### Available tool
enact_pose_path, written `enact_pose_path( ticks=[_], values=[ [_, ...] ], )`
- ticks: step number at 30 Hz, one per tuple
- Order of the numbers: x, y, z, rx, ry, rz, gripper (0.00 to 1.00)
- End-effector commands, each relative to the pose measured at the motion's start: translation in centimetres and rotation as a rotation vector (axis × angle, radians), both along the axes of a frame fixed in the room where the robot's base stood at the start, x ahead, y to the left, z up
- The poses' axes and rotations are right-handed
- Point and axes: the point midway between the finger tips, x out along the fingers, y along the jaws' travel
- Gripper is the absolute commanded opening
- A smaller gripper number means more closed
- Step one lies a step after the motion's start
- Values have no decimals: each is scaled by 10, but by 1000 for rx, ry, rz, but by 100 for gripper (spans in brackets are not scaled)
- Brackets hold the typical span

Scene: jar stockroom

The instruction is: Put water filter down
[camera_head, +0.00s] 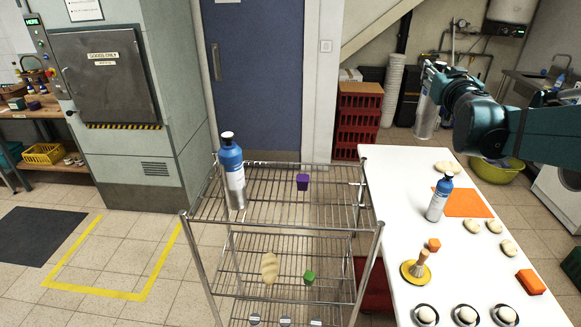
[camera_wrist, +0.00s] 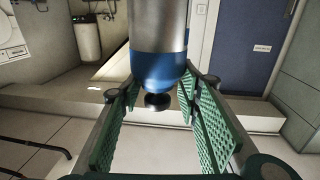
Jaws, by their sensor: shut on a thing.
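The water filter is a silver cylinder with a blue shoulder and a black cap. My gripper (camera_head: 431,72) holds it at the upper right of the head view, where the water filter's silver body (camera_head: 426,118) hangs below the fingers. In the wrist view the water filter (camera_wrist: 158,40) stands between the green-padded fingers of my gripper (camera_wrist: 158,100), with its blue end and cap toward the palm. The fingers hide its top in the head view. Two similar blue-and-silver bottles stand upright, one on the wire rack (camera_head: 233,178), one on the white table (camera_head: 438,198).
The wire rack (camera_head: 265,212) also carries a purple cup (camera_head: 302,182); its upper right is largely bare. The white table (camera_head: 385,205) holds an orange mat (camera_head: 466,203), a brush (camera_head: 420,264), an orange block (camera_head: 530,282) and several pale stones. Red crates (camera_head: 358,118) stand behind.

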Motion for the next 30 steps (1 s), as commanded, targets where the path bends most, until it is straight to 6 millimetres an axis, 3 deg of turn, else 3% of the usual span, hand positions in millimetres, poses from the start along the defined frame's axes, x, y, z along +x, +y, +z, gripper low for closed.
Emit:
enact_pose_path(
  ticks=[7, 15, 23, 30],
  values=[
    [10, 52, 6, 0, 0, 191, 0],
    [6, 115, 6, -1, -1, 426, 0],
    [-15, 172, 5, -2, -1, 654, 0],
    [-47, 217, 5, -3, -2, 862, 0]
  ],
)
